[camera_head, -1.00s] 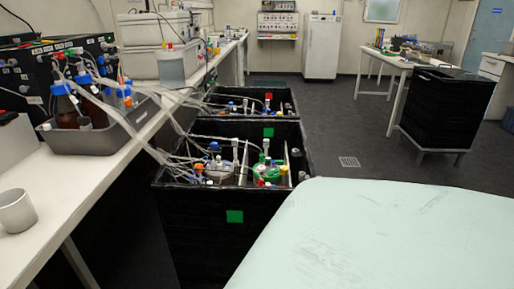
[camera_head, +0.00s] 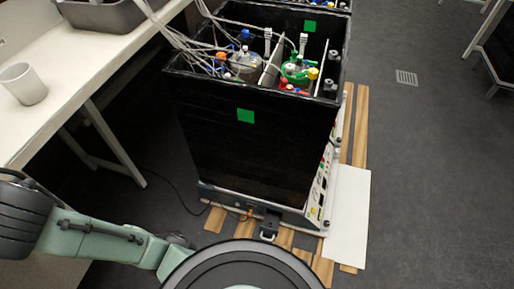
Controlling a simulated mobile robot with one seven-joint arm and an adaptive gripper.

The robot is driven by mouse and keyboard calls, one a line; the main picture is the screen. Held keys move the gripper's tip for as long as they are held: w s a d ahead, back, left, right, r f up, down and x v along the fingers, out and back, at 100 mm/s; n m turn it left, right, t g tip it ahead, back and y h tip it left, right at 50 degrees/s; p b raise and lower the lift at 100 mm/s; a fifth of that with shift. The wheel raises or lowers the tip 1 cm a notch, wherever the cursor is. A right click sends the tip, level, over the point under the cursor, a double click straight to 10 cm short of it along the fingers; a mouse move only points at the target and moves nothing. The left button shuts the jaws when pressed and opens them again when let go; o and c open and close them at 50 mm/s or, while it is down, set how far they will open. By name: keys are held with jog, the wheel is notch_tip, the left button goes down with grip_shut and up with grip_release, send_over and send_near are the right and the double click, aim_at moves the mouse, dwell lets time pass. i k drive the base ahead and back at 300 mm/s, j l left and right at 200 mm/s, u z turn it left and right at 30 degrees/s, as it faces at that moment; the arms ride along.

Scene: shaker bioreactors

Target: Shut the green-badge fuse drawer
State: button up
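A small dark block like a drawer (camera_head: 269,224) sticks out low on the front of the near shaker unit, with a pale metal loop at its front. I cannot make out a green badge on it, nor tell for certain that it is the fuse drawer. A green square (camera_head: 245,116) is on the front of the tall black box (camera_head: 255,150) above. My arm crosses the lower left of the view, and a large round dark part of my own body covers the bottom middle. My gripper cannot be made out.
Wooden slats (camera_head: 215,219) and a white sheet (camera_head: 348,215) lie around the unit's base. A cable runs across the floor to its left. A white bench (camera_head: 75,75) with a grey cup (camera_head: 24,84) stands at left. Dark floor (camera_head: 420,180) is open at right.

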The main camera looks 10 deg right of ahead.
aim_at(271, 225)
jog(key=z, duration=0.35)
jog(key=j+z, duration=0.1)
jog(key=l+u, duration=0.3)
jog(key=l, duration=0.45)
jog(key=l+u, duration=0.25)
jog(key=l, duration=0.5)
jog(key=k+l+u, duration=0.1)
jog(key=l+u, duration=0.2)
jog(key=l, duration=0.4)
